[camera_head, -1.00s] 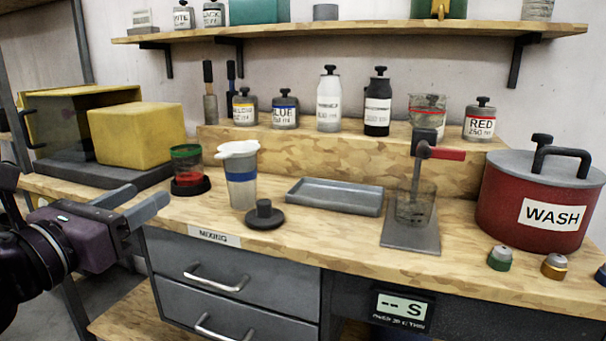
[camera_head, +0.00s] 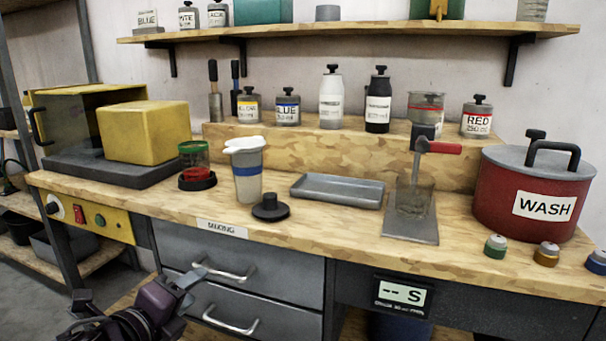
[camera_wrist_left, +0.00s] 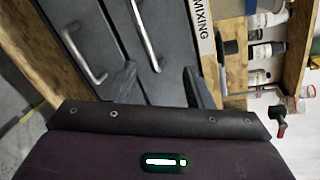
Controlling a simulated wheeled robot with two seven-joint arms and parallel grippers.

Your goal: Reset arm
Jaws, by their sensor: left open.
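My left gripper (camera_head: 186,290) is low at the bottom left of the head view, in front of the grey drawers and below the bench top. It is open and nothing shows between its fingers. In the left wrist view its two dark fingers (camera_wrist_left: 158,88) stand apart, with the drawer fronts behind them. My right gripper is not in view.
The wooden bench (camera_head: 130,196) carries a mixing cup (camera_head: 247,182), a grey tray (camera_head: 337,191), a clear beaker (camera_head: 412,196) and a red WASH pot (camera_head: 530,205). Drawer handles (camera_head: 226,274) stick out near my left gripper. A shelf rack (camera_head: 75,265) stands at the left.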

